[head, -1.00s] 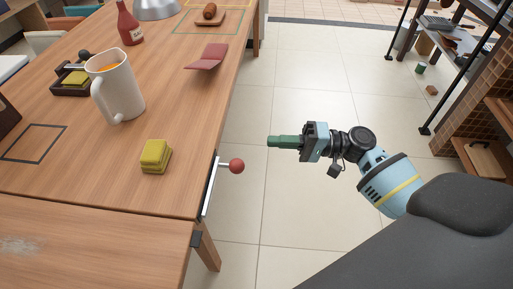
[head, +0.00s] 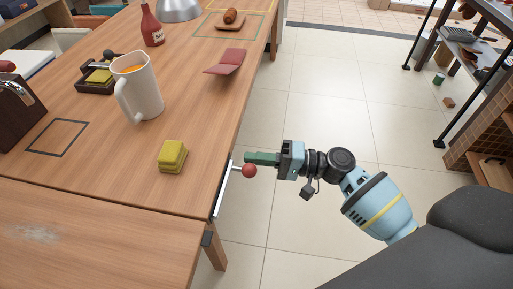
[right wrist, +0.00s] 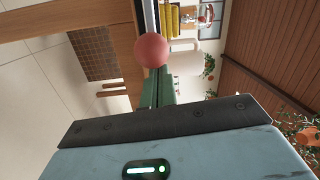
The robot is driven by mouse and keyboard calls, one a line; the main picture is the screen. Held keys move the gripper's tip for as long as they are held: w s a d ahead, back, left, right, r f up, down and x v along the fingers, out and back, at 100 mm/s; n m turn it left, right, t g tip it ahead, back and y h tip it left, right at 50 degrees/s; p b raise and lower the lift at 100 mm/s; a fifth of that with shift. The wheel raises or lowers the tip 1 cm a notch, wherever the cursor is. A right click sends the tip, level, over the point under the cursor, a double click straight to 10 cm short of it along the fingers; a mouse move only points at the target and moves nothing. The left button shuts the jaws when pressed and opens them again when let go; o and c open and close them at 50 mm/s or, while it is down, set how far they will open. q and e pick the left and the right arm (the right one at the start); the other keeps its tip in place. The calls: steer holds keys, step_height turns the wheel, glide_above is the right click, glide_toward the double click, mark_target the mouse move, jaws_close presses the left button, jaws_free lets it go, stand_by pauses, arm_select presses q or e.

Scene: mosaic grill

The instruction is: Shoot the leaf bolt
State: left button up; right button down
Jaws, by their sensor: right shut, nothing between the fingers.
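The leaf bolt (head: 222,192) is a metal bar on the table's right edge, with a red ball knob (head: 249,171) on a short stem sticking out to the right. In the right wrist view the knob (right wrist: 151,50) appears just beyond my green fingertips. My right gripper (head: 248,158) is shut and empty, its fingers pointing left, beside the knob and slightly above it in the head view. I cannot tell whether the fingers touch the knob. My left gripper is not in view.
The wooden table (head: 120,190) carries a yellow block (head: 172,156), a white pitcher (head: 140,92), a red bottle (head: 152,25) and a dark red folded item (head: 226,62). A shelf rack (head: 470,70) stands at the right. The tiled floor (head: 325,110) between is clear.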

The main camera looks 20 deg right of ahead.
mark_target(226, 187)
steer(key=shift+s, duration=0.2)
steer(key=s+a, duration=0.1)
steer(key=s, duration=0.1)
steer(key=s+a, duration=0.2)
steer(key=s+a+p, duration=0.1)
steer(key=s, duration=0.1)
steer(key=shift+s+a+f, duration=0.1)
steer(key=shift+s+a, duration=0.15)
steer(key=shift+a, duration=0.05)
